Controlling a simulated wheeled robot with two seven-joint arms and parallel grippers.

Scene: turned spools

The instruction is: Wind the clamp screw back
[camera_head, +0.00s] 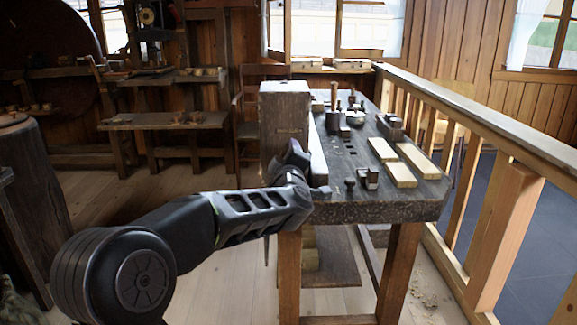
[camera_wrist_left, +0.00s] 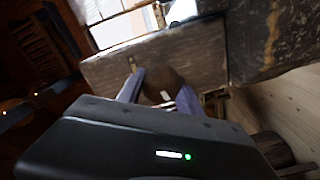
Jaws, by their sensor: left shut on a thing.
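The workbench's clamp has an upright wooden jaw (camera_head: 285,108) at the left end of the dark bench top. In the left wrist view the jaw is a broad weathered board (camera_wrist_left: 110,72). The clamp screw's round brown end (camera_wrist_left: 165,84) shows in front of that board. My left gripper (camera_wrist_left: 160,86) is shut on the screw end, with one finger on each side. In the head view my left gripper (camera_head: 297,155) is at the jaw's front, and it hides the screw there. My right gripper is in neither view.
The workbench (camera_head: 345,210) carries pale wooden blocks (camera_head: 401,174), a small dark metal block (camera_head: 369,178) and several tools towards the back. A wooden railing (camera_head: 500,135) runs along the right. A chair (camera_head: 250,110) stands behind the jaw. The floor at left is open.

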